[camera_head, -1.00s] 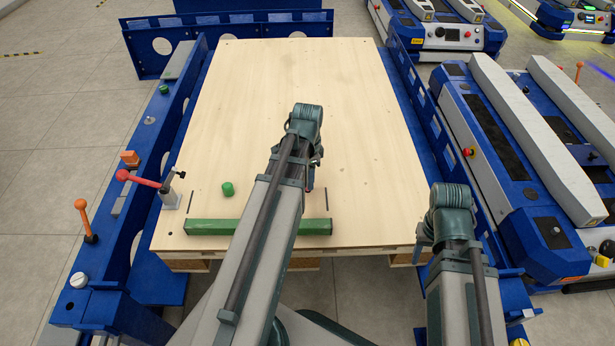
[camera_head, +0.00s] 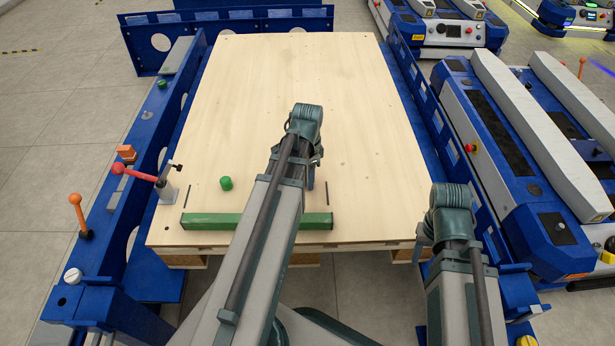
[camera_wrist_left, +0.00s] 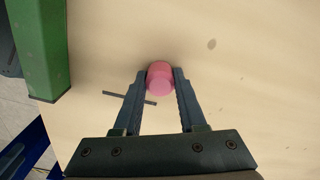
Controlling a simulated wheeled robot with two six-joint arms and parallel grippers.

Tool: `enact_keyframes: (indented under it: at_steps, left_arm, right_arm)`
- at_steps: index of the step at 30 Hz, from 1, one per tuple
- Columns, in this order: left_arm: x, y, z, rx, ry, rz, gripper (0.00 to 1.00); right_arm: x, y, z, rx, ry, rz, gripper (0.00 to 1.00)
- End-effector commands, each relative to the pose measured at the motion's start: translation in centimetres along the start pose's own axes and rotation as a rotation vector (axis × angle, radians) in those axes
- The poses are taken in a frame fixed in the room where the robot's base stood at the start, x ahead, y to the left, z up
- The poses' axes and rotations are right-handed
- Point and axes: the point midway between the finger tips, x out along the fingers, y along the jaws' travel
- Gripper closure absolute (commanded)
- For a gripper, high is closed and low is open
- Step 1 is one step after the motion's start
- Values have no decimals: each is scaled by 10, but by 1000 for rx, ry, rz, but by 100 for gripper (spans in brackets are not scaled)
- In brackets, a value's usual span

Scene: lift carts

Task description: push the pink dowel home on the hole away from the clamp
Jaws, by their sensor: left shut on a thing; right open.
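My left gripper (camera_wrist_left: 160,85) is shut on the pink dowel (camera_wrist_left: 159,84), with a finger on each side of it over the pale wooden deck. In the head view my left gripper's fingers (camera_head: 311,178) show only partly behind the arm, and the dowel is hidden there. I cannot tell whether the dowel's lower end is in a hole; no hole shows under it. The clamp (camera_head: 167,192) with a red handle stands at the deck's left edge, at the far end of the green bar from this gripper. My right gripper (camera_head: 424,240) is open, low at the right.
The green bar (camera_head: 212,221) lies along the deck's front edge, and also shows in the left wrist view (camera_wrist_left: 42,50). A green dowel (camera_head: 226,183) stands behind it. A dark line (camera_head: 327,188) marks the deck near my left gripper. The deck (camera_head: 290,80) is clear farther back.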

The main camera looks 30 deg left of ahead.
Motion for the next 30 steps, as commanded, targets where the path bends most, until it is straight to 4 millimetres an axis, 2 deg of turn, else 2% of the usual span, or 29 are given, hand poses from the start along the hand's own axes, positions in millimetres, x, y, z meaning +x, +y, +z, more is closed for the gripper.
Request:
enact_keyframes:
  at_steps: [2, 3, 8, 9, 20, 26, 30]
  left_arm:
    - [4, 0, 0, 0, 0, 0, 100]
    - [2, 0, 0, 0, 0, 0, 56]
    - [2, 0, 0, 0, 0, 0, 27]
    - [2, 0, 0, 0, 0, 0, 25]
    - [1, 0, 0, 0, 0, 0, 25]
    - [-12, 0, 0, 0, 0, 0, 25]
    - [-29, 0, 0, 0, 0, 0, 25]
  right_arm:
    - [3, 0, 0, 0, 0, 0, 50]
    - [2, 0, 0, 0, 0, 0, 50]
    - [2, 0, 0, 0, 0, 0, 50]
    - [2, 0, 0, 0, 0, 0, 50]
    - [1, -1, -1, -9, 3, -4, 50]
    - [-12, 1, 0, -6, 2, -2, 50]
    - [-29, 3, 2, -3, 1, 0, 50]
